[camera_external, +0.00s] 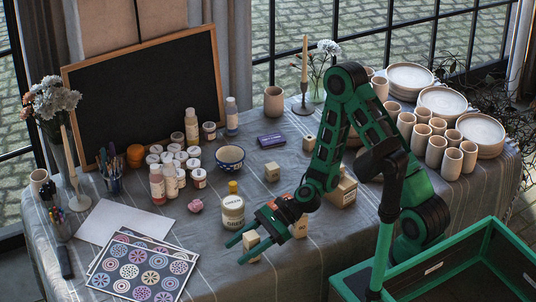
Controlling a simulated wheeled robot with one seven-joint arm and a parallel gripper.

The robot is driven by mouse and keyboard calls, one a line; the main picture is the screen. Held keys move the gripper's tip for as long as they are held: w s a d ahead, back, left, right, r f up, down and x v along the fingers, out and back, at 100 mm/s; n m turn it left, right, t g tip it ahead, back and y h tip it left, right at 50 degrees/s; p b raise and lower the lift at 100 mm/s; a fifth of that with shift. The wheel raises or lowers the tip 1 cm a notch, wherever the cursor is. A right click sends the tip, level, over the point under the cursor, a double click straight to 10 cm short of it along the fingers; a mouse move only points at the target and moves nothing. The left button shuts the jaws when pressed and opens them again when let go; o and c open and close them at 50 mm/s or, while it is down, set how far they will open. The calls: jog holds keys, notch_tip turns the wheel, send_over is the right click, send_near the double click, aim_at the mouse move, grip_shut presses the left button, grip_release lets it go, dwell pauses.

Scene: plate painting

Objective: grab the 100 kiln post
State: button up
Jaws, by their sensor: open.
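My gripper (235,252) reaches down to the left over the front of the table, with its two green fingers apart. A small cream block (251,241) shows at the fingers and is partly covered by them; I cannot tell whether they touch it. More pale blocks stand behind: one (272,173) in the middle, one (309,143) farther back, and a larger labelled one (345,192) by my arm. I cannot read which is marked 100.
A labelled glaze jar (232,213) stands close left of the gripper, with a pink piece (195,206) beyond it. A blue-patterned bowl (230,157), paint bottles (157,186) and a candlestick (303,103) stand behind. Patterned sheets (140,266) lie front left. Cups and plates (443,101) crowd the right.

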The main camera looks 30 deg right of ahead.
grip_shut()
jog(key=shift+r, duration=0.15)
